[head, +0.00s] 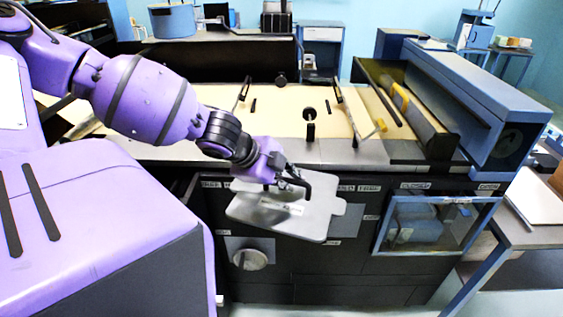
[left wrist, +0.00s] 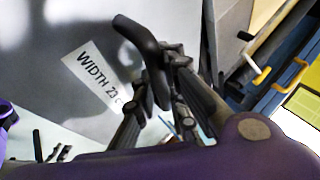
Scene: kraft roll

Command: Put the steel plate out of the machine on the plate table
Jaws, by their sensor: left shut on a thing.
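The steel plate (head: 318,218) is a flat grey sheet with rounded corners and a tab at its right side. It hangs tilted in front of the machine's dark front (head: 330,283), outside it. My left gripper (head: 293,184) is shut on the plate near its upper edge. In the left wrist view the plate (left wrist: 45,95) fills the left side and bears a white label with "WIDTH" on it. The dark fingers (left wrist: 155,75) lie against it; their exact contact is partly hidden. A grey table (head: 535,235) stands at the right edge, possibly the plate table. My right gripper is not in view.
The machine has a cream top (head: 270,118) with small levers and a long blue housing (head: 480,95) at right. A glazed window (head: 435,228) and a round knob (head: 250,259) are on its front. A pale sheet (head: 535,198) lies on the right table. Floor shows between machine and table.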

